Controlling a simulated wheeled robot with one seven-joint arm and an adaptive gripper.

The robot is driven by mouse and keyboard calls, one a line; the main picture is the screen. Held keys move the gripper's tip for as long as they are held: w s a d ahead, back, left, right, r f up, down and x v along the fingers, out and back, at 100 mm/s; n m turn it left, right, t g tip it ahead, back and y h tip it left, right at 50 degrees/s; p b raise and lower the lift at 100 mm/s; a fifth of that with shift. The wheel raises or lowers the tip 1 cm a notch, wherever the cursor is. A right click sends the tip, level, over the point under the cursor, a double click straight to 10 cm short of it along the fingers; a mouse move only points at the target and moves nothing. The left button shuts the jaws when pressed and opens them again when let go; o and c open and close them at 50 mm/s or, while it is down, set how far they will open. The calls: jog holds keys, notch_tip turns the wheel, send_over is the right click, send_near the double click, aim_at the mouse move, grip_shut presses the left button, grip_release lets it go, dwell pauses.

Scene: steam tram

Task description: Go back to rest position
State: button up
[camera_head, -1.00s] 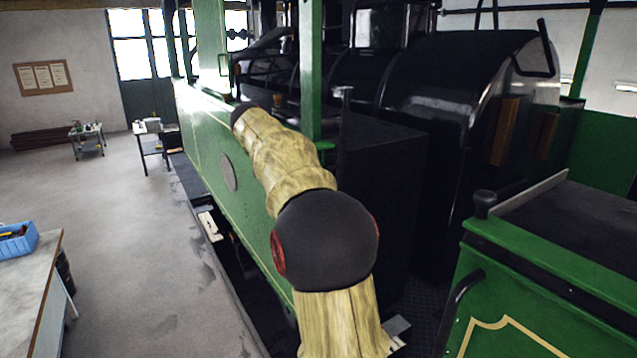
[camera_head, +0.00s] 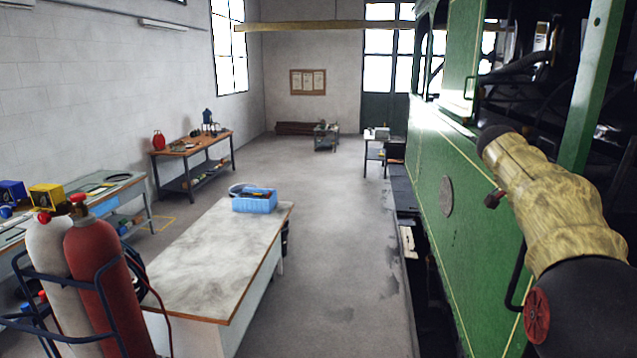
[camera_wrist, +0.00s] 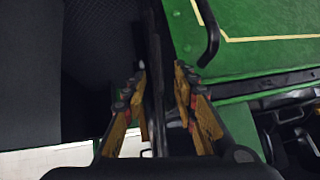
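My arm (camera_head: 557,215) shows at the right of the head view, in front of the green side of the steam tram (camera_head: 445,200). Green tram panels with a cream line (camera_wrist: 270,38) and a black handle (camera_wrist: 208,35) lie to the right of the fingers.
A workbench (camera_head: 205,265) with a blue crate (camera_head: 255,203) stands left of the tram. A red gas cylinder (camera_head: 95,280) and a pale one are at the lower left. Another bench (camera_head: 190,150) lines the wall. The floor aisle (camera_head: 335,260) beside the tram is clear.

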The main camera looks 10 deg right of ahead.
jog(key=w+d+r+t+h, duration=0.2)
jog(key=w+t, duration=0.1)
jog(key=w, duration=0.2)
jog(key=w+d+r+t+h, duration=0.1)
jog(key=w+d+r+t, duration=0.15)
jog(key=w, duration=0.25)
jog(key=w+a+n+t+b, duration=0.1)
jog(key=w+a+n+t, duration=0.2)
jog(key=w+a+t, duration=0.25)
jog(key=s+a+f+n+t+y+b, duration=0.1)
jog(key=a+f+n+y+b, duration=0.5)
jog(key=a, duration=0.6)
jog(key=s+a+f+n+t+y+b, duration=0.15)
jog(key=a+f+y, duration=0.25)
jog(key=a+f, duration=0.6)
jog(key=s+a+f+n+g+y+b, duration=0.45)
jog(key=s+a+f+g+b, duration=0.2)
jog(key=s+a+f, duration=1)
jog(key=s+a+f+n+h+b, duration=0.1)
jog(key=s+a+f+n+b, duration=0.1)
jog(key=s+f+b, duration=0.8)
jog(key=s+a+f+n+g+h+b, duration=0.1)
jog(key=s+a+f+n+b, duration=0.2)
jog(key=s+f+b, duration=0.7)
jog(key=s+f, duration=0.3)
jog(key=f, duration=0.3)
jog(key=shift+a+f+n, duration=0.25)
jog(key=shift+a+n, duration=0.05)
jog(key=shift+a, duration=0.05)
